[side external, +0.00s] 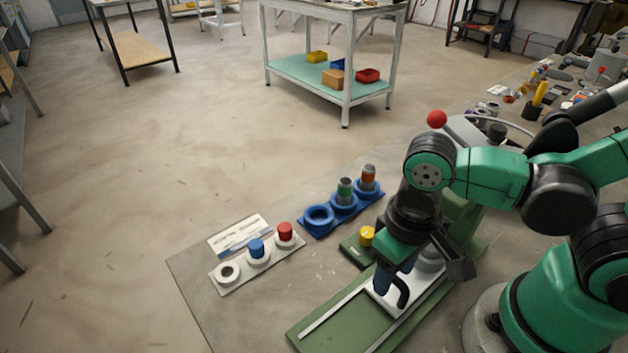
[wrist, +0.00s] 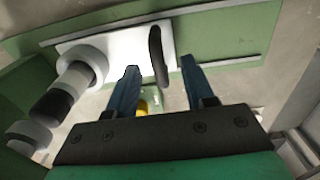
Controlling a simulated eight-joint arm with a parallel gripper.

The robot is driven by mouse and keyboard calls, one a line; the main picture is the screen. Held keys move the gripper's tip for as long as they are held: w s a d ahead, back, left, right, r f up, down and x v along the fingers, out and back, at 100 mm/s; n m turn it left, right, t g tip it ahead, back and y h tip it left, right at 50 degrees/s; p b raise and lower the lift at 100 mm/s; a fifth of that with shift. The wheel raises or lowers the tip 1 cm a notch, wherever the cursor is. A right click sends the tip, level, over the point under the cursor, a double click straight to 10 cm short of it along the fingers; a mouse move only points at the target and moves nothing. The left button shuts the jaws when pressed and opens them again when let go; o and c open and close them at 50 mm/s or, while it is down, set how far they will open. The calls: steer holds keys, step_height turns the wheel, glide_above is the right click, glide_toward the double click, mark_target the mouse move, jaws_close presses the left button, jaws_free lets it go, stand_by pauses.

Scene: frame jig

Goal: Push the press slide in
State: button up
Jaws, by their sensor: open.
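The press slide is a white plate (side external: 385,301) on a green railed base (side external: 330,330); the plate also shows in the wrist view (wrist: 122,45). A black curved handle (side external: 402,291) stands up from it; it also shows in the wrist view (wrist: 157,55). My gripper (side external: 392,280) is open, pointing down over the slide near the handle. In the wrist view its blue fingers (wrist: 158,72) are apart, and the handle appears between and just beyond their tips. Whether they touch it I cannot tell. My gripper hides part of the slide in the side view.
A yellow button (side external: 367,235) on a green block stands just left of the press. A blue ring tray (side external: 318,217) with grey-banded cylinders and a pale holder (side external: 228,272) with blue and red pegs stand further left. The rail's front end is clear.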

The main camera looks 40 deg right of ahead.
steer(key=shift+r, duration=2.5)
